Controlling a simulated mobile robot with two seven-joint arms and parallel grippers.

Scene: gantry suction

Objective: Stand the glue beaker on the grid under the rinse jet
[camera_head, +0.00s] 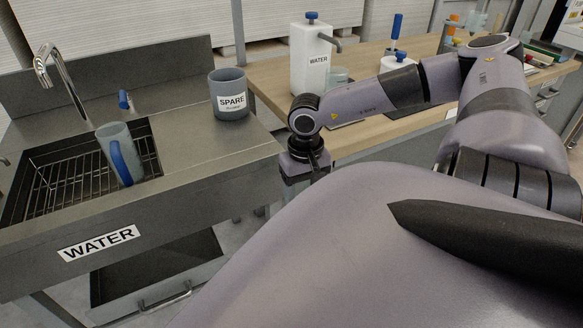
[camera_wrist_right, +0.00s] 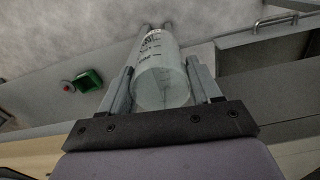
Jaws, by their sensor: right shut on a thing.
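My right gripper (camera_head: 298,180) hangs to the right of the sink's edge, its fingers mostly hidden by my own body. In the right wrist view my right gripper (camera_wrist_right: 161,72) is shut on a clear beaker with dark markings (camera_wrist_right: 160,80), one finger on each side. I cannot tell what is inside it. The wire grid (camera_head: 48,188) lies in the sink basin at left. A curved metal tap (camera_head: 62,76) rises behind the basin. My left gripper is not in view.
A grey SPARE mug (camera_head: 229,88) stands on the sink's deck. A small blue-topped fitting (camera_head: 124,99) is behind the cup. The grid's left part is clear.

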